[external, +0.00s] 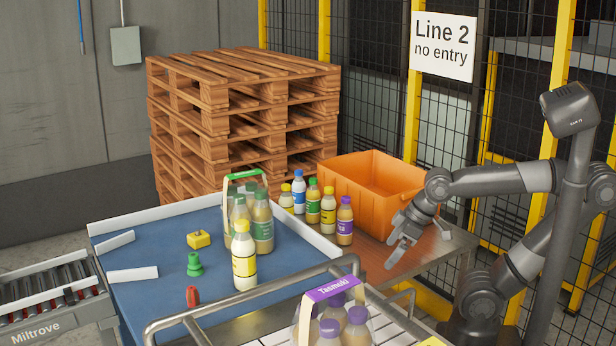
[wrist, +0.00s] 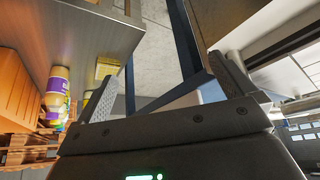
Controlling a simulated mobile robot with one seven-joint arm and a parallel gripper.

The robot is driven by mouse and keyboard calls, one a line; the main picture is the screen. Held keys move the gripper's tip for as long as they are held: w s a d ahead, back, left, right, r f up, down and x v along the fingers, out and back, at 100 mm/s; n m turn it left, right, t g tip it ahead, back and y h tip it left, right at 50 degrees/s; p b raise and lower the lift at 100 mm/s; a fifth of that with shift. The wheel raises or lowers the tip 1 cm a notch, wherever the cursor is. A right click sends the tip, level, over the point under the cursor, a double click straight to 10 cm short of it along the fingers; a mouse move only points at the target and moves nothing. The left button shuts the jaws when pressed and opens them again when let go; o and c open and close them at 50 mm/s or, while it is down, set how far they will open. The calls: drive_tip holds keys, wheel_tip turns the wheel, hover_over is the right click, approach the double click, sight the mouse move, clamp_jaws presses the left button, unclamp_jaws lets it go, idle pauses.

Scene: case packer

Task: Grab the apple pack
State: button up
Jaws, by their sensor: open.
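A carrier pack with a green handle (external: 243,178) and green-capped bottles stands on the blue table; its lettering is too small to read. No pack shows a readable apple label. My gripper (external: 390,252) is open and empty, above the brown table right of the loose bottles and in front of the orange crate. In the wrist view its fingers (wrist: 165,70) are apart with nothing between them.
The orange crate (external: 372,165) stands behind several loose bottles (external: 329,212). A metal rail (external: 240,300) crosses the front. Pallets and a fence stand behind.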

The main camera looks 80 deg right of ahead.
drive_tip(key=w+r+n+g+y, duration=0.1)
drive_tip(key=w+r+n, duration=0.2)
drive_tip(key=w+r, duration=1.45)
drive_tip(key=n+g+y, duration=0.1)
drive_tip(key=n+y, duration=0.1)
drive_tip(key=n, duration=0.3)
approach(246, 173)
drive_tip(key=shift+x, duration=0.8)
drive_tip(key=shift+w+d+f, duration=0.1)
drive_tip(key=shift+w, duration=0.2)
drive_tip(key=x, duration=0.5)
drive_tip(key=shift+f, duration=0.15)
drive_tip(key=x, duration=0.4)
drive_tip(key=shift+s+a, duration=0.2)
drive_tip(key=shift+a, duration=0.05)
drive_tip(key=shift+w+a+f, duration=0.1)
drive_tip(key=shift+w+f, duration=0.1)
drive_tip(key=shift+f, duration=0.35)
drive_tip(key=shift+f, duration=0.2)
drive_tip(key=shift+c, duration=0.2)
